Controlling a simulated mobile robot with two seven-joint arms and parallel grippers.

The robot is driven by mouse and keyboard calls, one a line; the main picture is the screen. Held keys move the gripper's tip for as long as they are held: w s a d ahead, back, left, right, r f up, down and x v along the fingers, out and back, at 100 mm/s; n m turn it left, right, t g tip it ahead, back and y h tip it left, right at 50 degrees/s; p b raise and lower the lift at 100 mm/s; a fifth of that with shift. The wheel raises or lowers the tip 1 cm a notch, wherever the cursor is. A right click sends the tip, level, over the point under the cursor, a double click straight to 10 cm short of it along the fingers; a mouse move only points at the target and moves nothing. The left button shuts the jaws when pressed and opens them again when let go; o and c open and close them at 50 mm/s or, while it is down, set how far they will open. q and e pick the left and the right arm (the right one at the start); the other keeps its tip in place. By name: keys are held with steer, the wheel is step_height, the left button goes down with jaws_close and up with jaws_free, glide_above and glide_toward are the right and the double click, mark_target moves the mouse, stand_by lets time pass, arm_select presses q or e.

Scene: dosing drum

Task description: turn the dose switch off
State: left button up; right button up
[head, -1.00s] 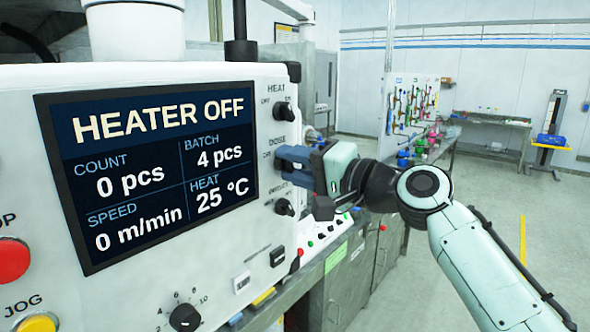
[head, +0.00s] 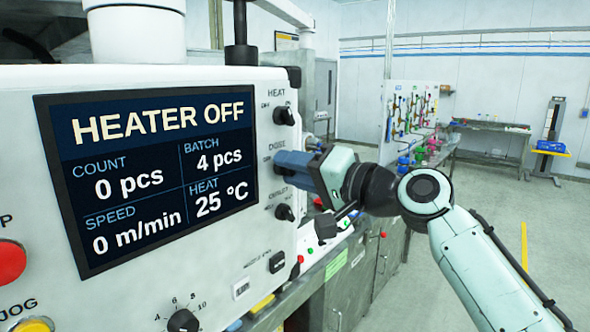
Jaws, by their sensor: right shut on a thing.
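The dose switch sits on the white machine panel under the DOSE label, between the heat knob (head: 284,115) and a lower black knob (head: 285,212). My right gripper (head: 287,166) is at that spot, its blue fingers against the panel and shut on the dose switch. The fingers hide the switch, so its position cannot be seen. The screen (head: 152,172) reads HEATER OFF, count 0 pcs, batch 4 pcs, speed 0 m/min, heat 25 °C. My left gripper is not in view.
A red button (head: 10,262) and a yellow jog button (head: 36,325) are at the lower left of the panel. Open floor lies to the right.

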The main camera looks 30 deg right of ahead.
steer(key=o, duration=1)
steer(key=shift+o, duration=0.2)
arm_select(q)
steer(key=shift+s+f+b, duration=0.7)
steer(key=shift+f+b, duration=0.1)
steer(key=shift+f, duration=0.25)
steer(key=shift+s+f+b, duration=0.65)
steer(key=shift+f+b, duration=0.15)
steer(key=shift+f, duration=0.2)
arm_select(e)
steer(key=v, duration=1.3)
steer(key=shift+s, duration=0.15)
